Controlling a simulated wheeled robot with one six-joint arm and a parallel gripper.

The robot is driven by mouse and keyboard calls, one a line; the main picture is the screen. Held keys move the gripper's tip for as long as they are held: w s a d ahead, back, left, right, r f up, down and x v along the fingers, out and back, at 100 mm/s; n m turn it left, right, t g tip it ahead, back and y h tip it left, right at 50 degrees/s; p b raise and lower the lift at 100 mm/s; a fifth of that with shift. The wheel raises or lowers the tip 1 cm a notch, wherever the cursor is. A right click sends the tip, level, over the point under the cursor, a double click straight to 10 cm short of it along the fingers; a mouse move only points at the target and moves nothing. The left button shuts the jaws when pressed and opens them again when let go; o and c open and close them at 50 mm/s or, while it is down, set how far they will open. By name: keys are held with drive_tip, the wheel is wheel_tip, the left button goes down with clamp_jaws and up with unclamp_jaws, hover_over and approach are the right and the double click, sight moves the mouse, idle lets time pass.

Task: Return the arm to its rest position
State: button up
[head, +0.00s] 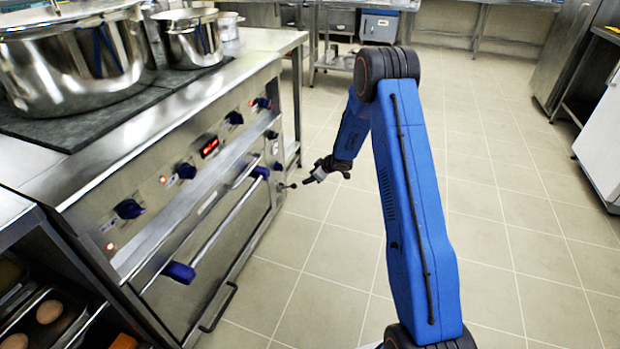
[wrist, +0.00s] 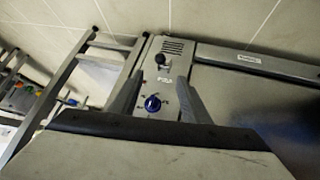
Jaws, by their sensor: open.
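My blue arm (head: 415,200) rises from the bottom of the head view, bends at a dark elbow (head: 388,66) and slopes down to the left. My gripper (head: 328,177) hangs over the floor beside the right end of the stove front. It looks empty. In the wrist view its two grey fingers (wrist: 160,95) stand apart. I cannot tell the exact gap to the panel.
The stove (head: 150,180) on the left has several blue knobs, red lights and an oven handle (head: 225,225). A large pot (head: 75,65) and a smaller pot (head: 190,38) stand on top. Eggs (head: 48,311) sit on a lower-left shelf. The tiled floor (head: 530,230) on the right is clear.

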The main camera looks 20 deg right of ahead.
drive_tip(key=s+d+r+m+t+h, duration=0.1)
drive_tip(key=s+d+r+h, duration=0.15)
drive_tip(key=r, duration=0.75)
drive_tip(key=s+d+r+m+t+h, duration=0.1)
drive_tip(key=s+d+r+m+h, duration=0.15)
drive_tip(key=r, duration=0.85)
drive_tip(key=s+d+r+m+g+h, duration=0.1)
drive_tip(key=s+d+r+m+h, duration=0.15)
drive_tip(key=s+r, duration=1.2)
drive_tip(key=s+a+r+m+g, duration=0.1)
drive_tip(key=s+r, duration=0.1)
drive_tip(key=s, duration=0.8)
drive_tip(key=s+a+r+m, duration=0.1)
drive_tip(key=s+r, duration=0.2)
drive_tip(key=s, duration=0.7)
drive_tip(key=s+a+f+g+y, duration=0.1)
drive_tip(key=s+a, duration=0.2)
drive_tip(key=s, duration=0.8)
drive_tip(key=s+a+f+m+g+y, duration=0.1)
drive_tip(key=s+a+y, duration=0.1)
drive_tip(key=s, duration=0.9)
drive_tip(key=shift+s+a+f, duration=0.15)
drive_tip(key=shift+s+a, duration=0.1)
drive_tip(key=shift+a, duration=0.3)
